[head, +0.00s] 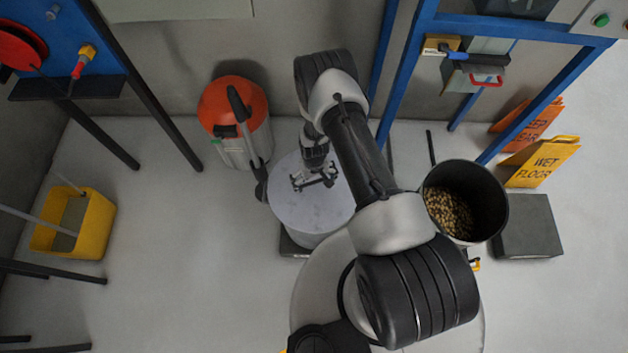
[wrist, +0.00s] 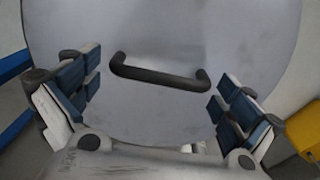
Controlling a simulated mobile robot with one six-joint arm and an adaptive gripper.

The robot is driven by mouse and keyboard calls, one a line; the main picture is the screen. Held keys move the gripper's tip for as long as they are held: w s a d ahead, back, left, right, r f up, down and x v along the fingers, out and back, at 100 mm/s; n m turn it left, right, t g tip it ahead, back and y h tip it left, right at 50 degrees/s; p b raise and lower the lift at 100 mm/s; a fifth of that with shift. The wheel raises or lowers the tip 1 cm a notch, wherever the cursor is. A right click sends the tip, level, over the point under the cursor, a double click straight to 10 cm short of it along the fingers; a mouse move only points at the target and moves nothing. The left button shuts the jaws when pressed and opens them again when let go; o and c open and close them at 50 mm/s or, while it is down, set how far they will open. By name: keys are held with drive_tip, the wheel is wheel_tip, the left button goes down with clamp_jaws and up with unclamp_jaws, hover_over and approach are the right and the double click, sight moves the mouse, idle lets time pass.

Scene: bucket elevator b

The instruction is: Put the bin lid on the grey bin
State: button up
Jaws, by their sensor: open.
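The bin lid (head: 290,212) is a round, pale grey disc in the middle of the head view. It lies level on top of a round grey bin (head: 312,240), whose side shows below the lid's front edge. My gripper (head: 314,181) is over the lid, fingers pointing down. In the wrist view the lid (wrist: 165,30) fills most of the picture, and its dark bar handle (wrist: 160,75) lies between the open finger pads of my gripper (wrist: 158,92). The pads look apart from the handle. I cannot tell how closely the lid's rim sits on the bin.
An open dark bin (head: 490,195) holding brownish pieces stands to the right, beside a grey block (head: 528,226) and yellow floor sign (head: 542,163). An orange-topped vacuum (head: 238,105) stands behind left. A yellow bucket (head: 95,228) is far left. Floor between bucket and lid is clear.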

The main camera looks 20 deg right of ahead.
drive_tip(key=shift+p, duration=0.3)
drive_tip(key=w+r+t+p, duration=0.1)
drive_tip(key=w+r+p, duration=0.1)
drive_tip(key=r, duration=1.4)
drive_tip(key=w+r+p, duration=0.2)
drive_tip(key=r+p, duration=0.1)
drive_tip(key=r, duration=1.4)
drive_tip(key=s+r+t, duration=0.1)
drive_tip(key=s+r, duration=0.1)
drive_tip(key=r, duration=0.7)
drive_tip(key=s+r, duration=0.3)
drive_tip(key=r, duration=0.7)
drive_tip(key=s+r+t, duration=0.1)
drive_tip(key=s+r, duration=0.5)
drive_tip(key=s, duration=0.4)
drive_tip(key=s+r+t, duration=0.1)
drive_tip(key=s+r, duration=0.6)
drive_tip(key=s, duration=0.3)
drive_tip(key=shift+s+r+m+t, duration=0.3)
drive_tip(key=shift+m, duration=0.1)
